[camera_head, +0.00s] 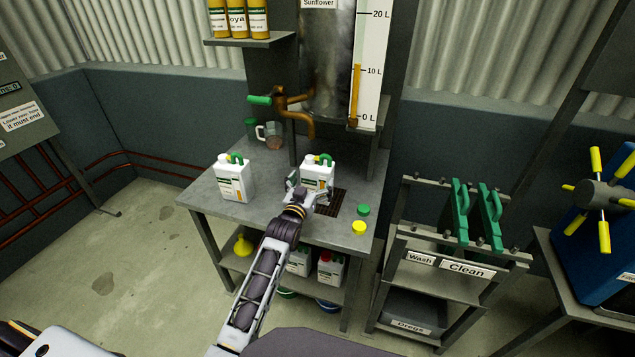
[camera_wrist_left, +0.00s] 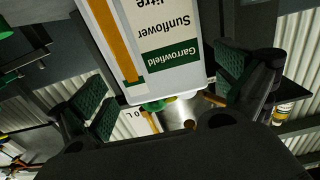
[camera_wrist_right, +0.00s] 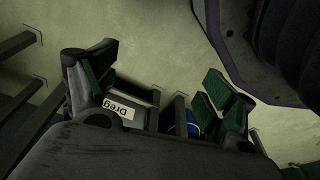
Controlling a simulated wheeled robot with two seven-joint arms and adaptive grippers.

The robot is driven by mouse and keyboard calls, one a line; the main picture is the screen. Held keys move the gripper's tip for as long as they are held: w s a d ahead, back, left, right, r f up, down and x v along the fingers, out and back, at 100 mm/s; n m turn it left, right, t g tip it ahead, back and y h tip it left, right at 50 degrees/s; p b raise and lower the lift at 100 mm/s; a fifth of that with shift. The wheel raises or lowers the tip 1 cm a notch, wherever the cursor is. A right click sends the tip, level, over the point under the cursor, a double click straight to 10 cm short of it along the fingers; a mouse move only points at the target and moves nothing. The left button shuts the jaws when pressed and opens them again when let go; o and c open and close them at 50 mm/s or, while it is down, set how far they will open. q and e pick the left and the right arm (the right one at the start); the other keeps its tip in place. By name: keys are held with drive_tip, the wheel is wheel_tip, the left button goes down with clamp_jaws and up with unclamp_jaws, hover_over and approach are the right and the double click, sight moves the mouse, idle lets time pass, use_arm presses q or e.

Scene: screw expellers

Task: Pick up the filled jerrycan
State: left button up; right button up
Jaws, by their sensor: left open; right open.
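A white jerrycan (camera_head: 318,170) with a green handle stands on the grey table under the tap of the metal tank. My left gripper (camera_head: 308,192) is at its front, jaws open. In the left wrist view the jerrycan's label (camera_wrist_left: 165,30), reading Garrowfield Sunflower, lies between the open green-padded fingers (camera_wrist_left: 170,95), with gaps visible on both sides. A second white jerrycan (camera_head: 236,177) with a green handle stands to the left on the same table. My right gripper (camera_wrist_right: 160,85) is open and empty, seen only in the right wrist view.
The brass tap (camera_head: 287,101) with its green lever hangs above and behind the jerrycan. A green cap (camera_head: 364,210) and a yellow cap (camera_head: 359,227) lie to the right on the table (camera_head: 205,186). A rack (camera_head: 430,246) stands farther right. More jerrycans (camera_head: 330,270) sit below.

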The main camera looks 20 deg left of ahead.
use_arm(q)
drive_tip(key=shift+w, duration=0.1)
use_arm(e)
drive_tip(key=shift+s+f, duration=0.15)
drive_tip(key=shift+s, duration=0.1)
use_arm(q)
drive_tip(key=shift+w, duration=0.7)
drive_tip(key=shift+w+d+b, duration=0.1)
drive_tip(key=shift+w+b, duration=0.4)
drive_tip(key=shift+w, duration=1.3)
use_arm(e)
drive_tip(key=r, duration=0.1)
drive_tip(key=w+a+r, duration=0.1)
drive_tip(key=r, duration=0.1)
drive_tip(key=shift+w, duration=0.2)
drive_tip(key=shift+s, duration=0.15)
use_arm(q)
drive_tip(key=shift+c, duration=0.4)
use_arm(e)
drive_tip(key=shift+f, duration=0.1)
use_arm(q)
drive_tip(key=c, duration=1.4)
drive_tip(key=shift+r, duration=0.2)
drive_tip(key=shift+c, duration=1.1)
